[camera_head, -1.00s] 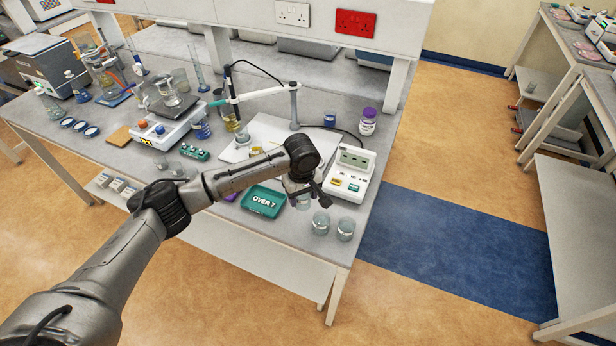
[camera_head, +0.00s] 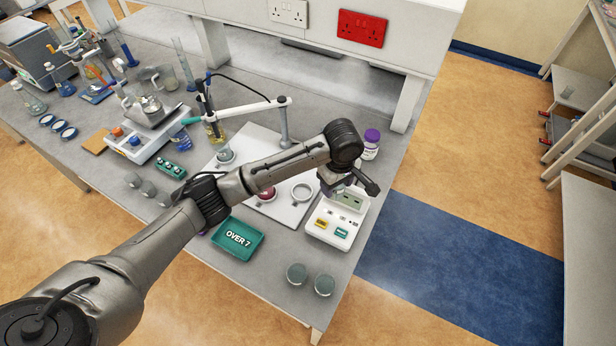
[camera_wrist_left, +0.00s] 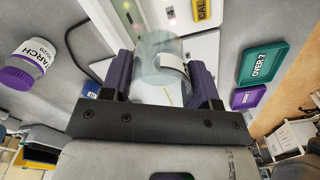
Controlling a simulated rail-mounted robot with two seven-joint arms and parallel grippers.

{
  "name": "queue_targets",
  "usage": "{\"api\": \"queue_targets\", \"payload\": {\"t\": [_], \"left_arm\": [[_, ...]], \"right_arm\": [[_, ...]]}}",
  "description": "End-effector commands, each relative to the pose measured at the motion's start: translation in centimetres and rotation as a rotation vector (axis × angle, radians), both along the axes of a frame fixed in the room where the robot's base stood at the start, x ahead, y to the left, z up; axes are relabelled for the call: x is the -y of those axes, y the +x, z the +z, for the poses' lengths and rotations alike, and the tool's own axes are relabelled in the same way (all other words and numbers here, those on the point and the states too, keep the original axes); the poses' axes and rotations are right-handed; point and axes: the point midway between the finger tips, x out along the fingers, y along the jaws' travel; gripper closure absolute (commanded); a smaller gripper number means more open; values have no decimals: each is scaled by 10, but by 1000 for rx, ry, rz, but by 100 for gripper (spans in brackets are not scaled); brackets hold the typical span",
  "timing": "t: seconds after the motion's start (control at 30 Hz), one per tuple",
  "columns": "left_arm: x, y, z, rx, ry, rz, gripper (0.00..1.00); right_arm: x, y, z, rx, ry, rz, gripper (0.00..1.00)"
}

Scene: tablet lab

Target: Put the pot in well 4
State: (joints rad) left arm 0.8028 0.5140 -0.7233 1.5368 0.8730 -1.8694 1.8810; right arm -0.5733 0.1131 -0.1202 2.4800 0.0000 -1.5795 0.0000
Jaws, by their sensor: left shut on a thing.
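My left gripper (camera_head: 338,186) is at the back edge of the white meter, near the right side of the white board (camera_head: 283,212). In the left wrist view the gripper (camera_wrist_left: 162,74) is shut on a clear glass pot (camera_wrist_left: 155,48) with a white label, one finger on each side. The pot is mostly hidden in the head view. The board has ring-shaped wells. One ring (camera_head: 302,192) near the gripper looks empty, one holds a pot with red content (camera_head: 266,194), and a glass pot (camera_head: 225,156) stands farther back. My right gripper is not in view.
The white meter (camera_head: 322,232) stands close to the board's right side. A green OVER 7 tray (camera_head: 237,239) and two glass pots (camera_head: 297,273) are at the front. A purple-lidded jar (camera_head: 371,140) is behind. An electrode arm (camera_head: 250,108) reaches over the board's back.

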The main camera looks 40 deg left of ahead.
Motion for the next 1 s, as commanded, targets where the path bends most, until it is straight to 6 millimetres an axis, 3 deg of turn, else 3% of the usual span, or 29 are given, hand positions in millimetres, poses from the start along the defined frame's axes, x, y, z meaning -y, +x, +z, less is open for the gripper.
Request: {"api": "queue_targets", "payload": {"t": [0.27, 0.7, 1.0], "left_arm": [[-20, -1, -10, -1, 3, 105, 69], [-102, 6, -59, 0, 2, 107, 69], [-120, 8, -70, 1, 0, 103, 69]], "right_arm": [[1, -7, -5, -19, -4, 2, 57], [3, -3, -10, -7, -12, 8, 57], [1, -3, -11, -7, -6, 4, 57]]}}
